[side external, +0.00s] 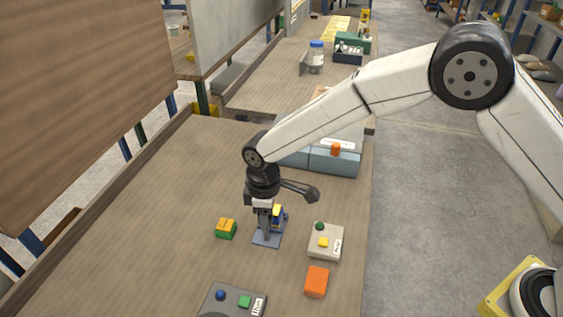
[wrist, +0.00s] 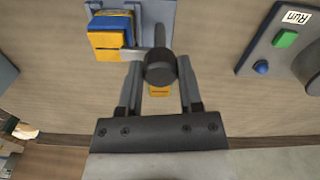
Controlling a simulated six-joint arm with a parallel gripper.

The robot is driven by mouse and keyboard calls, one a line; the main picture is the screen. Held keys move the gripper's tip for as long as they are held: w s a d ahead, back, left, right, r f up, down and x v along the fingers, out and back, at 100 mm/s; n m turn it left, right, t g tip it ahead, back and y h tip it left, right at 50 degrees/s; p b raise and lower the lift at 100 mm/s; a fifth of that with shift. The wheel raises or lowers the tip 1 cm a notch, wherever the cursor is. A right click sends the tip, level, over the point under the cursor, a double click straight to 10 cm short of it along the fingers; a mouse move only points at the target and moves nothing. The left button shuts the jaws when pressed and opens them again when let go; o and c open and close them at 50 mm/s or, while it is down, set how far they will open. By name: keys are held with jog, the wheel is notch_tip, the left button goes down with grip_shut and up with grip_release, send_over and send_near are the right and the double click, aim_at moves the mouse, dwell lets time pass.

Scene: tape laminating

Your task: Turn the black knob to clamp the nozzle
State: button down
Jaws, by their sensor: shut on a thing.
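The black knob (wrist: 160,68) is a round dark cylinder, in the middle of the wrist view. My gripper (wrist: 160,78) is shut on it, with one finger on each side. A grey rod runs from the knob toward the fixture's blue-grey base plate (wrist: 149,14). Blue and yellow blocks (wrist: 110,30) sit on that plate, left of the knob. In the side view my gripper (side external: 265,232) points down over the base plate (side external: 268,242) and hides the knob. The blue and yellow blocks (side external: 277,214) show just right of it. I cannot clearly make out the nozzle.
A green and yellow block (side external: 226,228) lies left of the fixture. A beige control box (side external: 333,240) and an orange block (side external: 317,281) are to the right. A grey button box (side external: 230,303) is in front. Blue-grey bins (side external: 334,162) stand behind. The left side of the table is clear.

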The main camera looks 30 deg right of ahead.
jog(key=shift+c, duration=1.3)
grip_release()
jog(key=shift+r, duration=0.15)
jog(key=shift+r, duration=3.8)
jog(key=shift+d, duration=0.65)
jog(key=s+d+r+m+t, duration=0.1)
jog(key=s+d+m, duration=0.2)
jog(key=d, duration=0.4)
jog(key=s+d+r+m, duration=0.1)
jog(key=s+d+m, duration=0.1)
jog(key=d, duration=0.5)
jog(key=s+d+f+m+t, duration=0.1)
jog(key=s+d+m, duration=0.5)
jog(key=s+d, duration=0.5)
jog(key=shift+s+f+t, duration=0.25)
jog(key=shift+s+t, duration=0.05)
jog(key=shift+s, duration=0.25)
